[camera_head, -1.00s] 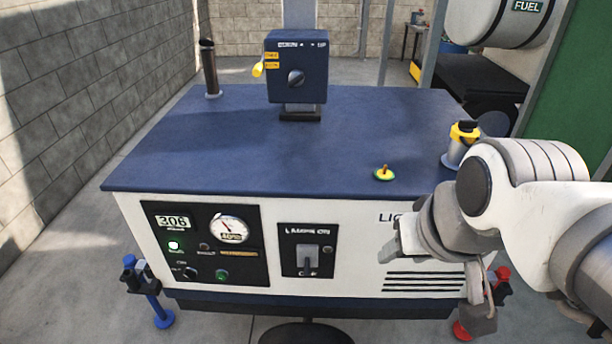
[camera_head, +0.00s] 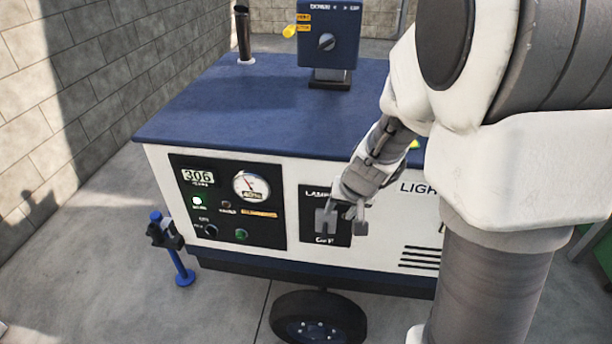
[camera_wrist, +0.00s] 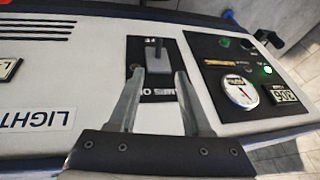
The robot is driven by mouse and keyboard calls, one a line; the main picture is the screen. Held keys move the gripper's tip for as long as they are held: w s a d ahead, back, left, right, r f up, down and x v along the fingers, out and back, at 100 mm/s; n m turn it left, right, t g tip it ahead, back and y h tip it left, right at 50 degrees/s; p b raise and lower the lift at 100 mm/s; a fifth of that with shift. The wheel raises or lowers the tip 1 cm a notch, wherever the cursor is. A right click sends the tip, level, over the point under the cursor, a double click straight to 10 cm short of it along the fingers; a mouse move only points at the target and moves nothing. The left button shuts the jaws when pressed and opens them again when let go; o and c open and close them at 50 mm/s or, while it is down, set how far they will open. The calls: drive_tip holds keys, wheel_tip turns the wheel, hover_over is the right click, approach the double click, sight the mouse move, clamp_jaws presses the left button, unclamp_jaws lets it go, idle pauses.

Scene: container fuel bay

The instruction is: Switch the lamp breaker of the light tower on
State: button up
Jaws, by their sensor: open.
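The light tower (camera_head: 385,225) is a white cabinet with a blue top. Its black lamp breaker panel (camera_head: 309,222) is on the front, partly hidden by my gripper in the head view. The wrist view shows the grey breaker lever (camera_wrist: 153,50) standing out from the panel, its tip toward the OFF label. My gripper (camera_head: 341,214) is in front of the panel, fingers pointing at it. In the wrist view my gripper (camera_wrist: 159,73) is open and empty, with the lever just beyond and between the fingertips. I see no clear contact with it.
A gauge panel (camera_head: 227,203) with a dial and a lit green lamp sits left of the breaker. A blue control box (camera_head: 328,32) and an exhaust pipe (camera_head: 243,35) stand on the top. A blue stabiliser leg (camera_head: 178,255) and a wheel (camera_head: 318,318) are below.

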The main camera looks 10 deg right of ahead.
sight(325, 235)
drive_tip(key=b+x, duration=0.8)
drive_tip(key=x, duration=0.9)
drive_tip(key=shift+d+f, duration=0.15)
drive_tip(key=shift+f, duration=0.25)
clamp_jaws()
